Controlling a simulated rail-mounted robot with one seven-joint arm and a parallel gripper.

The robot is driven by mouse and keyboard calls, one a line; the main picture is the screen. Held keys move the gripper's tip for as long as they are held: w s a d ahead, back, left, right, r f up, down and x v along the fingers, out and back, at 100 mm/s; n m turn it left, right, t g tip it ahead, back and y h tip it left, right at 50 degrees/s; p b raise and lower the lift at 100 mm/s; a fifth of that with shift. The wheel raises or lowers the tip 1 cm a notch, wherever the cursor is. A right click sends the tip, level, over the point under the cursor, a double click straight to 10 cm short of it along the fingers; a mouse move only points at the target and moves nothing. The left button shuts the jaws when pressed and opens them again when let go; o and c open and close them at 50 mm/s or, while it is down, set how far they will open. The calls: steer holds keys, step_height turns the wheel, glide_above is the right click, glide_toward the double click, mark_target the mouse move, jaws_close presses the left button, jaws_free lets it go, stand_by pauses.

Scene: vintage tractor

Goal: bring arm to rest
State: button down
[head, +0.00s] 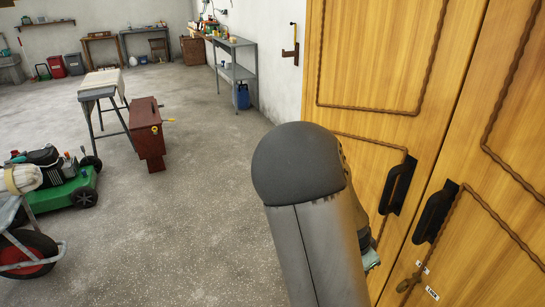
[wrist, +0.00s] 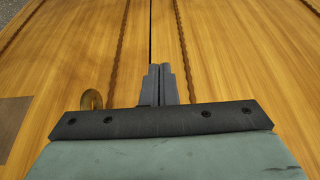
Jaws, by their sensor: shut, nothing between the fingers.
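In the wrist view my gripper (wrist: 159,85) points at the wooden double door (wrist: 225,60). Its two fingers are together with nothing between them, close to the dark seam where the door panels meet. I cannot tell whether the fingertips touch the wood. In the head view my arm (head: 310,210) rises in the foreground in front of the door (head: 365,60) and hides part of it. My fingers are hidden behind the arm there.
Two black door handles (head: 398,186) (head: 436,212) and a brass key or latch (head: 409,282) are on the door. A green mower (head: 65,190), a wheelbarrow (head: 25,250) and a red-brown wooden stand (head: 147,135) are at left. The concrete floor (head: 170,240) between is clear.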

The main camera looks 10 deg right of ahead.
steer(key=s+a+r+n+y, duration=0.2)
steer(key=s+a+r+n, duration=0.15)
steer(key=a, duration=0.45)
steer(key=s+a+r+n+y, duration=0.25)
steer(key=a+n, duration=0.25)
steer(key=a, duration=0.3)
steer(key=s+a+r+n, duration=0.5)
steer(key=s+r+n, duration=0.2)
steer(key=s, duration=0.1)
steer(key=shift+s+a+r, duration=0.2)
steer(key=shift+a, duration=0.2)
steer(key=shift+n, duration=0.25)
